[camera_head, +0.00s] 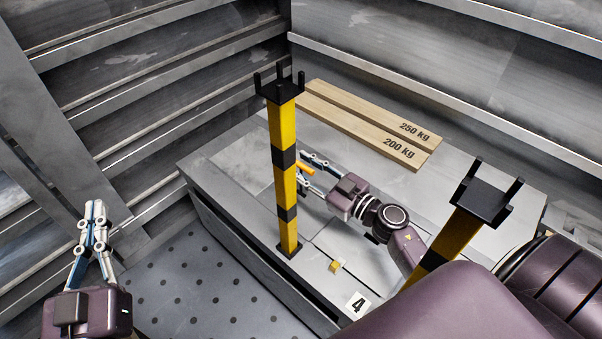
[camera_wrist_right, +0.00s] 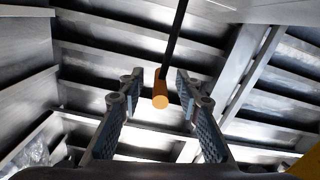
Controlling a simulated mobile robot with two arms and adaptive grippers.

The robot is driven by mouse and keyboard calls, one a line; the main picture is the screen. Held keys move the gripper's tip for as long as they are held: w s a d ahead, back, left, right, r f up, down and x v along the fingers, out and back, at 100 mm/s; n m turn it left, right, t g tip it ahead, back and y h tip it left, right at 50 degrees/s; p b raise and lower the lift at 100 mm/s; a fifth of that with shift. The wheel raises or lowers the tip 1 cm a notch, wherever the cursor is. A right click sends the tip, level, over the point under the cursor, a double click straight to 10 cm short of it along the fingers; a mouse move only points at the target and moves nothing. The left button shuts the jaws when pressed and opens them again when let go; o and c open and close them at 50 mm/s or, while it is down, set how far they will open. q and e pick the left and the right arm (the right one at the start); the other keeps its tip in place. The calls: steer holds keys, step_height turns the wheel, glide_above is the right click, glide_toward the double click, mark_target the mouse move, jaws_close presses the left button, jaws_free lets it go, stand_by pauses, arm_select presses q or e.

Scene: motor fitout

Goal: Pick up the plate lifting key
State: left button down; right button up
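The plate lifting key (camera_wrist_right: 160,92) shows in the right wrist view as an orange cylindrical handle with a thin black rod running up from it. Its orange handle (camera_head: 303,169) also shows in the head view, just right of the near yellow-black post, which hides the rest. My right gripper (camera_head: 309,173) is open, one finger on each side of the handle. In the wrist view (camera_wrist_right: 159,84) there are gaps between the handle and both fingers. My left gripper (camera_head: 95,208) is at the lower left, its fingertips together, empty and away from the key.
A yellow-black post (camera_head: 284,190) with a pronged black top stands close beside my right gripper. A second such post (camera_head: 453,237) is at the right. Wooden planks marked 250 kg (camera_head: 372,115) and 200 kg (camera_head: 355,124) lie behind on the grey surface.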

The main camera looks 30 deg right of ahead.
steer(key=shift+w, duration=0.1)
jaws_close()
steer(key=shift+r, duration=0.1)
stand_by(0.4)
